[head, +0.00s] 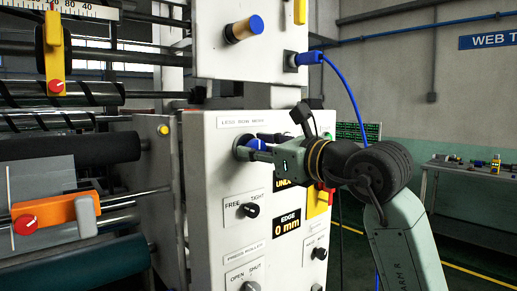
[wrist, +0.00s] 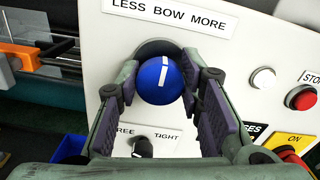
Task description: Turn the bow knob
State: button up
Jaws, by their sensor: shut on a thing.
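The bow knob (wrist: 161,80) is a blue ball-shaped knob with a white line that stands nearly upright. It sits on the white panel (wrist: 235,60) under the label LESS BOW MORE (wrist: 168,17). My gripper (wrist: 160,84) has one finger on each side of the knob and is shut on it. In the head view, my gripper (head: 248,149) reaches in from the right, and only part of the blue knob (head: 256,144) shows behind it. The knob's base is partly hidden by the fingers.
Below is a black FREE/TIGHT knob (wrist: 143,147), close under my fingers. Right of it are a white button (wrist: 263,79) and a red stop button (wrist: 300,97). A blue cable (head: 345,90) hangs near my wrist. Rollers (head: 60,150) fill the left.

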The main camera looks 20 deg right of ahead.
jog(key=c, duration=0.4)
jog(key=shift+o, duration=0.2)
jog(key=shift+m+b, duration=0.3)
jog(key=shift+m, duration=0.1)
jog(key=shift+m+b, duration=0.5)
jog(key=shift+m, duration=0.4)
jog(key=shift+d+m+b, duration=0.1)
jog(key=shift+m+b, duration=0.6)
jog(key=shift+m, duration=0.9)
jog(key=o, duration=1.2)
jog(key=shift+c, duration=0.2)
